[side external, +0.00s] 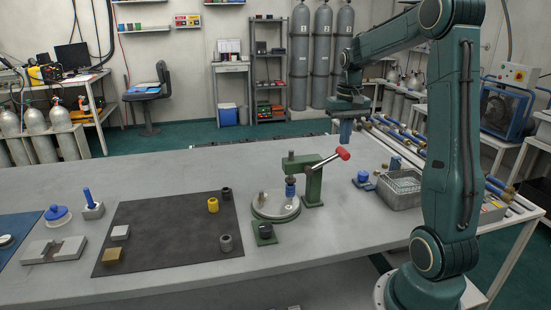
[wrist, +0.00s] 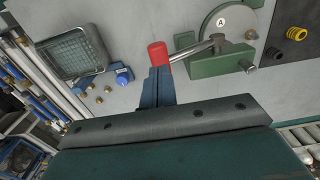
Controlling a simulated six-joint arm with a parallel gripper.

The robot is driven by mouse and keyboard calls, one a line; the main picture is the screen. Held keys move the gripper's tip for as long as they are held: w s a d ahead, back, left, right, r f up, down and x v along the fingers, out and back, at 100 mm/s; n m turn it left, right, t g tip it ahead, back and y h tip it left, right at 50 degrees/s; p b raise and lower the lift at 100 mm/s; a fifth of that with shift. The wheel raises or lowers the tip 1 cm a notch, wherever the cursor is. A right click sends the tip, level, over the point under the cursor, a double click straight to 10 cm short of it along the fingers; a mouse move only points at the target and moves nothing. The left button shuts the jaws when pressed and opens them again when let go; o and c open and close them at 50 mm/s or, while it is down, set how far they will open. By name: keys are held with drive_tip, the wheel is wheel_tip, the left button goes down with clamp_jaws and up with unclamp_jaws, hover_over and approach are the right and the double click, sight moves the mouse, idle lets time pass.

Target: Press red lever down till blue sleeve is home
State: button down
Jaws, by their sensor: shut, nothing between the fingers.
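A green arbor press (side external: 313,180) stands on the bench with its lever pointing right and slightly up to a red knob (side external: 343,154). The blue sleeve (side external: 290,188) stands under the press ram, above the round silvery plate (side external: 268,209); how far it is seated cannot be told. My gripper (side external: 346,140) is shut and empty, pointing down just above the red knob. In the wrist view the fingertips (wrist: 160,72) lie close beside the red knob (wrist: 157,54); whether they touch cannot be told. The sleeve is not clear in the wrist view.
A wire basket (side external: 401,188) and a blue-topped fitting (side external: 362,177) stand right of the press. A dark mat (side external: 160,236) with yellow and dark rings and small blocks lies to the left. Bench behind the press is clear.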

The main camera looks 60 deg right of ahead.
sight(346, 151)
drive_tip(key=shift+f, duration=1.05)
drive_tip(key=shift+s+d+f, duration=0.15)
drive_tip(key=shift+f, duration=0.7)
drive_tip(key=shift+s+d+f, duration=0.1)
drive_tip(key=shift+s+f, duration=0.05)
drive_tip(key=shift+f, duration=0.65)
idle(1.2)
